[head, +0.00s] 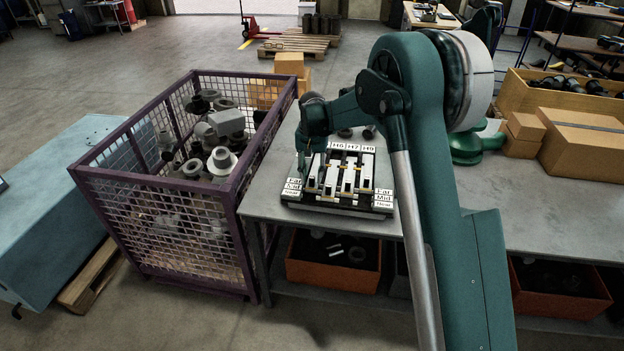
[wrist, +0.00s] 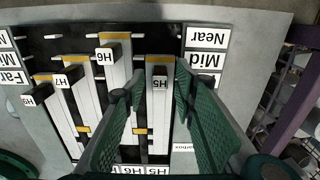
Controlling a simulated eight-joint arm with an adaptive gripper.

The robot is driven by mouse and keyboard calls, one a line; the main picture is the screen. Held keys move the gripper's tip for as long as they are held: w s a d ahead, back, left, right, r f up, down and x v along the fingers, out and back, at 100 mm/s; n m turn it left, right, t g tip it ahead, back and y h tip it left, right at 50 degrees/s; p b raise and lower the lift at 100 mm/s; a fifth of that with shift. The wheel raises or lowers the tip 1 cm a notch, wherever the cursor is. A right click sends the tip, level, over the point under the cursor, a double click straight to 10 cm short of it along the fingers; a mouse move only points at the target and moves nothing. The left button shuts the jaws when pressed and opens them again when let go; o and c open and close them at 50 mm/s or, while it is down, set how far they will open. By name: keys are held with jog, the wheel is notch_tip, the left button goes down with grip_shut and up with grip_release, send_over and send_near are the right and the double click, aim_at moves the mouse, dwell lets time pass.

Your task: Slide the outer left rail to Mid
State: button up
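The rail board (head: 336,205) lies on the table with several pale sliding rails side by side. In the wrist view it appears turned round, so its left side in the head view is on the right. There the outermost rail, tagged H5 (wrist: 159,82), has its yellow end about level with the Mid label (wrist: 203,61), below the Near label (wrist: 207,37). The Far label on that side is hidden. My gripper (wrist: 155,92) is open, with one finger on each side of the H5 rail; contact is unclear. My gripper also shows over the board's left side in the head view (head: 312,148).
Beside H5 are rails H6 (wrist: 105,55), H7 (wrist: 61,81) and H9 (wrist: 28,100), ending at different heights. A purple mesh crate (head: 160,215) of parts stands left of the table. Cardboard boxes (head: 580,140) stand at the right.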

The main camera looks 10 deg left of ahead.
notch_tip(320, 180, up, 10)
dwell(0.5)
dwell(0.3)
jog(key=s+d+r+t+b, duration=0.2)
jog(key=s+d+r, duration=0.5)
jog(key=s+d, duration=0.5)
jog(key=s+d+r+t+b, duration=0.25)
jog(key=s+d+r, duration=0.55)
jog(key=d, duration=0.6)
jog(key=s+d+f+t+b, duration=0.1)
jog(key=s+d+f, duration=0.3)
jog(key=s, duration=0.5)
jog(key=s+d+f+b, duration=0.2)
jog(key=s+d+f, duration=0.2)
jog(key=s, duration=0.5)
jog(key=s+d+f+t+b, duration=0.1)
jog(key=s+d+f, duration=0.3)
jog(key=s, duration=0.5)
jog(key=shift+d+f+t+b, duration=0.2)
jog(key=shift+d+t+b, duration=0.15)
jog(key=shift+d, duration=0.4)
